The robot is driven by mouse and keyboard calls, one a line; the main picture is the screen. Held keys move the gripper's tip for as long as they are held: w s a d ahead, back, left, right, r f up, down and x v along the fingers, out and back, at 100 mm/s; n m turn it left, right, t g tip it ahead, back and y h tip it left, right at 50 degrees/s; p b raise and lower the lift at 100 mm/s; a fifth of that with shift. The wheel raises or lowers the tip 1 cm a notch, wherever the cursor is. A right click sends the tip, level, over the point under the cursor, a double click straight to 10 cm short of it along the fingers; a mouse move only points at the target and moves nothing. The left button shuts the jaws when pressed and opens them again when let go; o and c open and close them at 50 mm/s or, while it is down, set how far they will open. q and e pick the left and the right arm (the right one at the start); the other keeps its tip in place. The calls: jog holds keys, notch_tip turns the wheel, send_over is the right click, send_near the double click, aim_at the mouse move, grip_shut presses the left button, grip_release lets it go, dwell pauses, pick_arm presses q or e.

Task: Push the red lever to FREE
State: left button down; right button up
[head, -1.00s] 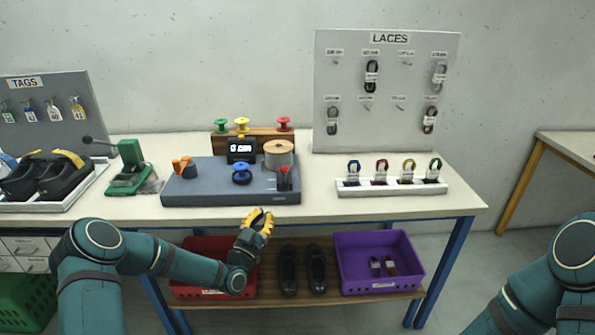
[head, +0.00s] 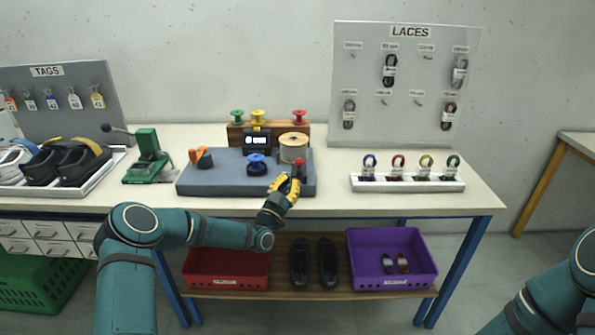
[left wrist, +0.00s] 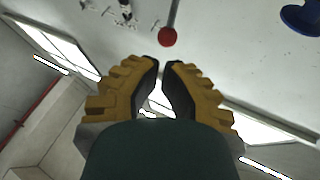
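The red lever (head: 299,162) has a red knob and stands at the right front of the grey machine base (head: 225,180), below the tan spool. In the left wrist view its red knob (left wrist: 167,37) shows on a grey rod, just beyond my fingertips. My left gripper (head: 286,186), with yellow ribbed fingers, is at the front edge of the base, just in front of the lever. In the left wrist view its fingertips (left wrist: 163,64) are nearly together with nothing between them. A gap shows between the knob and the tips. No FREE marking is legible. My right gripper is out of view.
A blue knob (head: 257,163), a tan spool (head: 293,147) and a black display (head: 257,141) are on or behind the base. A white lace holder (head: 407,184) stands to the right. The table is clear between it and the base.

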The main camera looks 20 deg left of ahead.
aim_at(301, 162)
pick_arm(q)
jog(key=shift+b+x, duration=0.3)
jog(key=shift+x, duration=2.45)
